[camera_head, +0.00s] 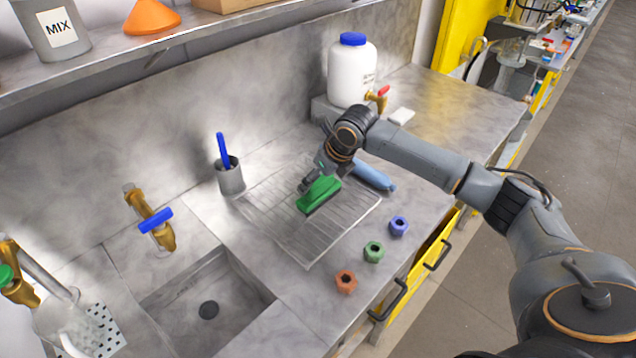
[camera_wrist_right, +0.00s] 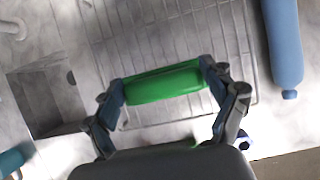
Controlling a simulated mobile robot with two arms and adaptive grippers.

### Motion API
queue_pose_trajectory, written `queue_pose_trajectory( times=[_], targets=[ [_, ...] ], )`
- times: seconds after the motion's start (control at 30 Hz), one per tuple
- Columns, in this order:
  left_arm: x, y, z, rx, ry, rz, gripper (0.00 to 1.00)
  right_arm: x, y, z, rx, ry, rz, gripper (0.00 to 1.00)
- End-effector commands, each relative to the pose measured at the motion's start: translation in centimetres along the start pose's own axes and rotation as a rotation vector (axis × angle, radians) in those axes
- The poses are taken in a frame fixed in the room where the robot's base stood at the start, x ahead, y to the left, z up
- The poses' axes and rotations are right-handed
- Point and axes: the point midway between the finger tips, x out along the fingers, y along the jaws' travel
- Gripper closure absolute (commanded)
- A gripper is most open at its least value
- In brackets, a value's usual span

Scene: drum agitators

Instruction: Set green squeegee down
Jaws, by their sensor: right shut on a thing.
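The green squeegee (camera_head: 318,194) is at my right gripper (camera_head: 318,180), over the wire drying rack (camera_head: 270,220) on the counter. In the right wrist view, the green squeegee (camera_wrist_right: 163,82) spans between the two fingers of my right gripper (camera_wrist_right: 163,85), which is shut on it. The rack (camera_wrist_right: 185,45) lies behind it in that view. I cannot tell whether the squeegee touches the rack. My left gripper is not in view.
A blue bottle (camera_head: 373,174) lies along the rack's right side. Red (camera_head: 346,281), green (camera_head: 374,251) and blue (camera_head: 398,226) nuts stand near the front edge. A grey cup (camera_head: 230,178) stands behind the rack. A sink (camera_head: 207,300) is at left.

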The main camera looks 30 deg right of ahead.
Motion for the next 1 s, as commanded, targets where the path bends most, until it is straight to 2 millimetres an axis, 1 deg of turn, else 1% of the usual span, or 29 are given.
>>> queue_pose_trajectory(
  times=[0.23, 0.43, 0.77, 0.8, 0.87, 1.0],
  targets=[
    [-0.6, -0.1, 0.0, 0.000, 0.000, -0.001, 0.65, 1.5, -0.8, 0.1, 0.001, 0.000, 0.000, 0.66],
    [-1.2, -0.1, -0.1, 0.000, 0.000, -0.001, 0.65, 3.9, -0.7, -1.2, 0.001, 0.001, 0.000, 0.66],
    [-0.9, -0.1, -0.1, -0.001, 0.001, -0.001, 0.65, 4.3, -0.8, -1.4, 0.000, -0.002, -0.001, 0.66],
    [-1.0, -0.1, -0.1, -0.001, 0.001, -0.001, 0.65, 4.3, -0.8, -1.4, 0.000, -0.002, -0.001, 0.12],
    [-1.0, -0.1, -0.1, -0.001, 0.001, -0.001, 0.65, 4.3, -0.8, -1.4, 0.000, -0.001, -0.001, 0.00],
    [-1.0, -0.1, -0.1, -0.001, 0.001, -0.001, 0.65, 4.3, -0.8, -1.4, 0.000, -0.001, -0.001, 0.00]
  ],
)
